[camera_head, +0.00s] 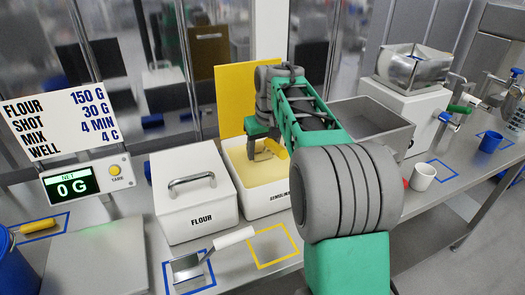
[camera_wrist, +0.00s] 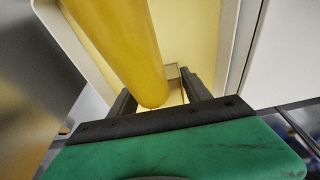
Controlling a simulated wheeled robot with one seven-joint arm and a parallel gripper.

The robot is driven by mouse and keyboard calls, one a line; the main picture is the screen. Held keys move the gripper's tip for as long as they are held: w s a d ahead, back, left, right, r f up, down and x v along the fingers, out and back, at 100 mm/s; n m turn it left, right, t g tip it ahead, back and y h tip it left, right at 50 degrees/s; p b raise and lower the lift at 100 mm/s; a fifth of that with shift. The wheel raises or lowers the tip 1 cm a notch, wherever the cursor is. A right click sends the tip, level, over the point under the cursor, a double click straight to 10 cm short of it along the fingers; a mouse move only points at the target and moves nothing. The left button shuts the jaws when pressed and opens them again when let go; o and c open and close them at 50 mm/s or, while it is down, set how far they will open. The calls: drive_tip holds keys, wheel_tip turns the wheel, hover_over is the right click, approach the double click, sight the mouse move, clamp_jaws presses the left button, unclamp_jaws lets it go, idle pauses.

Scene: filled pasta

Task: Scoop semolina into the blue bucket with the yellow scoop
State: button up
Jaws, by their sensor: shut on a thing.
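The semolina bin (camera_head: 287,205) is a white open box in the middle of the head view, holding pale yellow semolina (camera_head: 262,172). My gripper (camera_head: 262,153) is over or inside this bin, shut on the yellow scoop (camera_head: 276,149). In the wrist view the scoop's thick yellow handle (camera_wrist: 120,45) runs from the upper left down to my gripper (camera_wrist: 160,100). The scoop's bowl is not clearly visible, and I cannot tell whether it touches the semolina or carries any. A blue bucket (camera_head: 14,268) is cut off at the left edge of the head view.
The lidded flour bin (camera_head: 195,215) stands directly left of the semolina bin. A metal scoop with a white handle (camera_head: 188,265) lies in front. A scale display (camera_head: 72,187) reads 0 G. A grey bin (camera_head: 372,125) stands to the right. The yellow outlined square (camera_head: 273,247) is empty.

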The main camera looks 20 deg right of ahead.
drive_tip(key=shift+w+r+p+v, duration=0.1)
drive_tip(key=shift+w+p+v, duration=0.2)
drive_tip(key=shift+p+v, duration=0.85)
drive_tip(key=shift+w+r+p+v, duration=0.1)
drive_tip(key=shift+w+p+v, duration=0.2)
drive_tip(key=shift+p+v, duration=0.8)
drive_tip(key=shift+w+r+p+v, duration=0.1)
drive_tip(key=shift+w+p+v, duration=0.2)
drive_tip(key=shift+p+v, duration=0.85)
drive_tip(key=shift+s+r+b, duration=0.1)
drive_tip(key=shift+r+b, duration=0.1)
drive_tip(key=shift+b, duration=0.3)
